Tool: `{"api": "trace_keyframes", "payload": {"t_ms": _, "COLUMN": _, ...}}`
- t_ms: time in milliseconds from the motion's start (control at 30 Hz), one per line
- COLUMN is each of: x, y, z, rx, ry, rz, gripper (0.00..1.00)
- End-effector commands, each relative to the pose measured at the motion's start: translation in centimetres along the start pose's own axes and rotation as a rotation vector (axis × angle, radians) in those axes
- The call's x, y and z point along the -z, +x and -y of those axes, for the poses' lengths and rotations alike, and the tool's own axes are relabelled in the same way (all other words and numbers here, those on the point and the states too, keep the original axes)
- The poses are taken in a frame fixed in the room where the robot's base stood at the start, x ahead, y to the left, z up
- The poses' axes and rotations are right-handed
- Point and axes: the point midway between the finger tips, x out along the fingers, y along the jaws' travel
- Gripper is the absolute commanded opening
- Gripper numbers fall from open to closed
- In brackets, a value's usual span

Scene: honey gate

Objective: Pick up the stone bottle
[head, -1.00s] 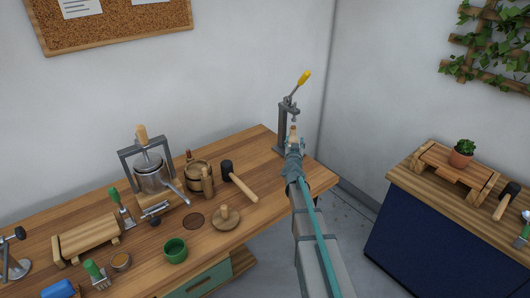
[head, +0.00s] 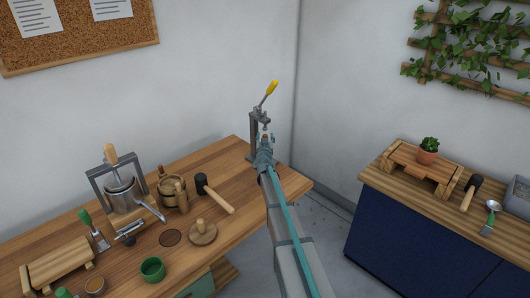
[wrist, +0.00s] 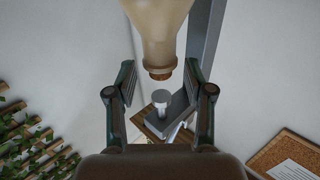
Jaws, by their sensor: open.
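The stone bottle (wrist: 160,22) is cream-coloured with a brown stopper (wrist: 159,73). In the wrist view it comes down from the top edge, neck downward in the picture, and its far end is cut off. My gripper (wrist: 160,76) is open, with its two dark fingers on either side of the neck and stopper. I see no clear contact, and the depth between fingers and bottle is hard to tell. In the head view my gripper (head: 265,148) is beside the grey lever press (head: 254,138) and hides most of the bottle.
The press's plunger (wrist: 160,97) is close to the stopper. A mallet (head: 214,193), a small keg (head: 172,192), a wooden lid (head: 203,232) and a green cup (head: 152,269) are on the wooden bench (head: 230,160). A blue cabinet (head: 400,240) stands at right.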

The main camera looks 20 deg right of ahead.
Motion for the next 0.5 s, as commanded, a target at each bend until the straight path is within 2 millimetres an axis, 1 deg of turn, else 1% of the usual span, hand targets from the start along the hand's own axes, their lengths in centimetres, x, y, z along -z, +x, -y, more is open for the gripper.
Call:
{"api": "trace_keyframes", "payload": {"t_ms": 33, "x": 0.12, "y": 1.04, "z": 0.05, "rx": 0.0, "ry": -0.001, "rz": 0.0, "gripper": 0.52}}
{"api": "trace_keyframes", "payload": {"t_ms": 100, "x": 0.1, "y": 1.58, "z": 0.04, "rx": 0.0, "ry": -0.001, "rz": 0.0, "gripper": 0.52}}
{"api": "trace_keyframes", "payload": {"t_ms": 367, "x": 0.04, "y": 1.65, "z": 0.03, "rx": 0.0, "ry": -0.001, "rz": 0.0, "gripper": 0.52}}
{"api": "trace_keyframes", "payload": {"t_ms": 467, "x": 0.05, "y": 1.64, "z": 0.03, "rx": 0.001, "ry": -0.001, "rz": 0.0, "gripper": 0.37}}
{"api": "trace_keyframes", "payload": {"t_ms": 500, "x": 0.05, "y": 1.64, "z": 0.03, "rx": 0.0, "ry": -0.001, "rz": 0.0, "gripper": 0.31}}
